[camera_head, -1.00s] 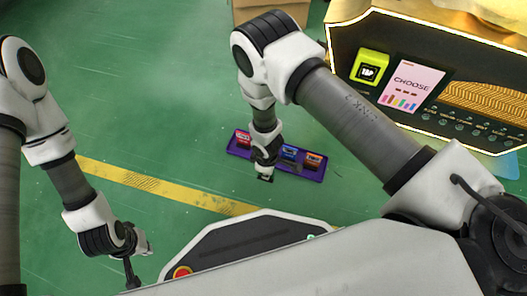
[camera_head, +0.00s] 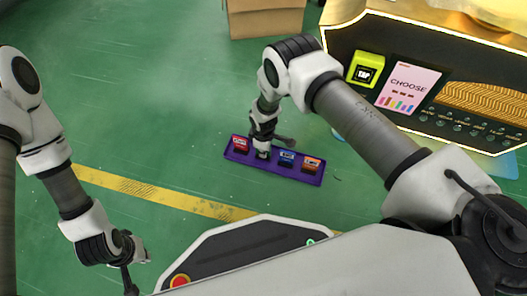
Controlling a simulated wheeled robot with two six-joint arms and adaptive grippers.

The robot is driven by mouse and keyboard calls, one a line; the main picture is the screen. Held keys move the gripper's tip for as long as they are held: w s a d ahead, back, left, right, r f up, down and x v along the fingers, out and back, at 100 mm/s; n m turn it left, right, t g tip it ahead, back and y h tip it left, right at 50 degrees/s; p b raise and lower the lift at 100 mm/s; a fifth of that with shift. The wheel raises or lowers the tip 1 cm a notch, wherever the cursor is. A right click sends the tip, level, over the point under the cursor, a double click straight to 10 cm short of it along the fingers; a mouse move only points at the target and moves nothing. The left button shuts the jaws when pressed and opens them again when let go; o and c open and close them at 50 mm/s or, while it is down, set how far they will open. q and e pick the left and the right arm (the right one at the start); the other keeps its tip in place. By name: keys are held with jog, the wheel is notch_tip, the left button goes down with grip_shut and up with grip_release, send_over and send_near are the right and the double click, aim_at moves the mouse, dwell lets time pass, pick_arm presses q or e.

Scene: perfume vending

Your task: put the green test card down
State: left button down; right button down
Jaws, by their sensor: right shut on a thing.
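A purple tray (camera_head: 238,158) lies on the green floor area. It bears a red block (camera_head: 240,143), a blue block (camera_head: 287,159) and an orange block (camera_head: 311,164). My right gripper (camera_head: 263,152) points down over the tray, between the red and blue blocks. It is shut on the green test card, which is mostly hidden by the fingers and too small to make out. I cannot tell whether the card touches the tray. My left gripper (camera_head: 140,252) hangs at the lower left, away from the tray. Its fingers are too small to read.
The vending machine (camera_head: 465,72) with a yellow-green TAP reader (camera_head: 366,70) and a pink CHOOSE screen (camera_head: 409,84) stands at the upper right. A cardboard box (camera_head: 265,20) stands at the back. Green floor left of the tray is clear.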

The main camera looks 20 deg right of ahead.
jog(key=shift+f, duration=0.2)
jog(key=c, duration=1.3)
grip_release()
